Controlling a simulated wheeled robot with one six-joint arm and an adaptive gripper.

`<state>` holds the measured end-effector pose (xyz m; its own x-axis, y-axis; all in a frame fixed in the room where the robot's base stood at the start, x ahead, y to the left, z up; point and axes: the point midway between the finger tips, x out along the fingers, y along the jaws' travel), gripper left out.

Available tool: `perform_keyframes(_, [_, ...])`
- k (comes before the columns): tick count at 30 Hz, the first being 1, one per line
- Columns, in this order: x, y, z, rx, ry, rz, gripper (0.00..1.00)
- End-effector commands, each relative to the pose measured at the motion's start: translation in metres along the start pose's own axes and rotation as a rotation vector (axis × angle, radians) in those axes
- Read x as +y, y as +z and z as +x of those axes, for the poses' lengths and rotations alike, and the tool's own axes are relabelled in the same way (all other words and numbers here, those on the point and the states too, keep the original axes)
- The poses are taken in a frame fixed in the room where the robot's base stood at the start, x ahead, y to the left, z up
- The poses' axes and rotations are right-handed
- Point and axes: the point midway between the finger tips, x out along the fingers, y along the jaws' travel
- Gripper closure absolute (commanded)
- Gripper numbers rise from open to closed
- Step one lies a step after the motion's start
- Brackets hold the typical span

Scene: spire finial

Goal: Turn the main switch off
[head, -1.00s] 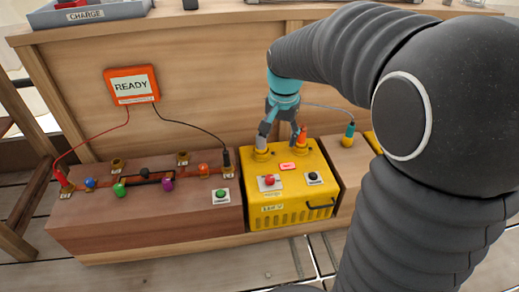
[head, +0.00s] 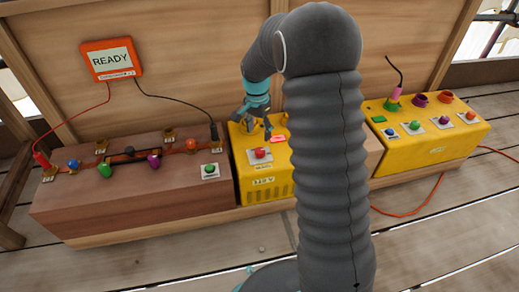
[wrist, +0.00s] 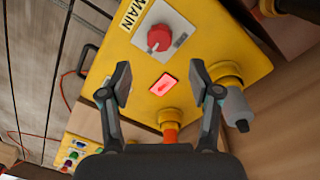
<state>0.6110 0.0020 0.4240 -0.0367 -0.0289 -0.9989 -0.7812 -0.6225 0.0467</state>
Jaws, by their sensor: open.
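The main switch is a red knob (wrist: 159,38) on a pale plate on top of the yellow box, beside a label reading MAIN. It also shows in the head view as a red knob (head: 260,153) near the box front. My gripper (wrist: 160,82) is open and empty, its fingers apart above the box, with a lit red panel (wrist: 162,84) seen between them. The knob lies beyond the fingertips, apart from them. In the head view my gripper (head: 257,122) is over the back of the yellow box (head: 262,190). My arm hides the box's right part there.
A grey plug (wrist: 238,106) and an orange plug (wrist: 171,132) stand in sockets close to my fingers. A brown box (head: 120,205) with coloured knobs is left; another yellow box (head: 430,145) is right.

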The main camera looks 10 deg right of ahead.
Motion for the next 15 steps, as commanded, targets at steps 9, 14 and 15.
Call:
perform_keyframes(9, [0.001, 0.000, 0.058, -0.002, 0.002, 0.000, 0.37])
perform_keyframes(14, [0.000, 0.000, 0.075, -0.001, 0.001, 0.000, 0.37])
perform_keyframes(15, [0.000, 0.000, 0.077, 0.000, 0.000, 0.000, 0.37])
